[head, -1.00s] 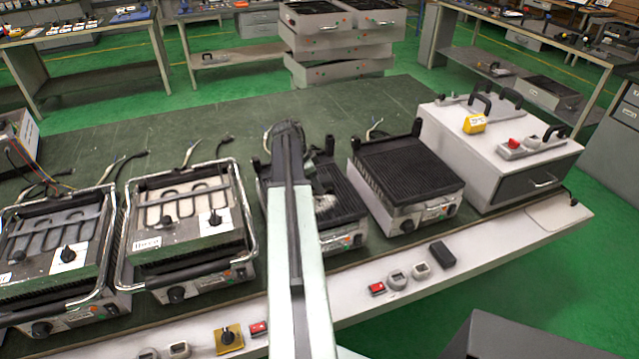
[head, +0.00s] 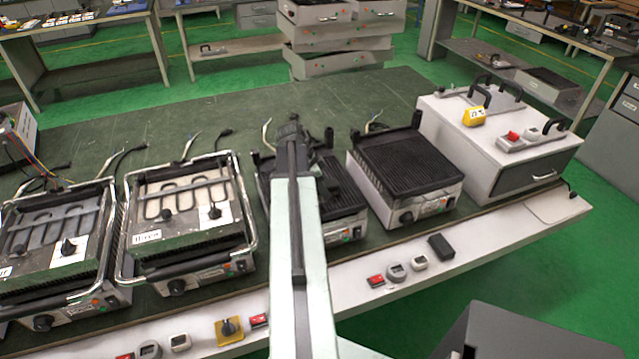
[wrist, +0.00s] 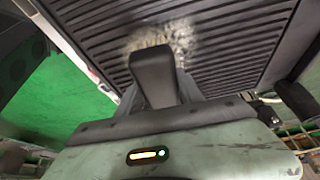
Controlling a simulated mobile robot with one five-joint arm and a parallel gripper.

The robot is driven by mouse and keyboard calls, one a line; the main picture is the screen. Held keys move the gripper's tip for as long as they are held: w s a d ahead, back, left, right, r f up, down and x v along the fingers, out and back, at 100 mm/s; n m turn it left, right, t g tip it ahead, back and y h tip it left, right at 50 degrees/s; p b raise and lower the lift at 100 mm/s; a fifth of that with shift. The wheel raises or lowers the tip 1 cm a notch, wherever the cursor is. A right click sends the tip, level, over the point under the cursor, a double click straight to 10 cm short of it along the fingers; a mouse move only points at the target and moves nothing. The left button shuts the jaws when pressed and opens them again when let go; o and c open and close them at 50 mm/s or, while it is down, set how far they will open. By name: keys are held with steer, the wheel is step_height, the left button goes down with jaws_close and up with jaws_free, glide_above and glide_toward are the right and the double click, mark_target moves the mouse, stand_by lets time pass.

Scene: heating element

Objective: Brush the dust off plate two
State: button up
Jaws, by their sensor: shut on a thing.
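My gripper (wrist: 158,96) is shut on a black, block-like handle (wrist: 152,76), which rises in the middle of the wrist view. A dark ribbed plate (wrist: 225,42) lies just beyond it. A pale, fuzzy patch (wrist: 158,36) shows around the handle's far end; I cannot tell bristles from dust there. In the head view my arm crosses the third grill from the left, hiding part of its ribbed plate (head: 343,190) and the handle. A second ribbed plate (head: 405,158), on the grill to the right, looks bare and dark.
Two grills with exposed heating elements (head: 185,200) (head: 50,235) stand on the left. A white box with a drawer (head: 470,140) stands at the right. Small devices (head: 397,272), a black block (head: 441,246) and a yellow switch (head: 229,330) lie along the bench's front edge.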

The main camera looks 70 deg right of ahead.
mark_target(327, 204)
steer(key=shift+s+a+f, duration=0.1)
steer(key=shift+s+a, duration=1.45)
steer(key=shift+a, duration=0.05)
steer(key=shift+w+a, duration=0.45)
steer(key=shift+w, duration=0.15)
steer(key=shift+w+d, duration=1.2)
steer(key=shift+w+d, duration=0.15)
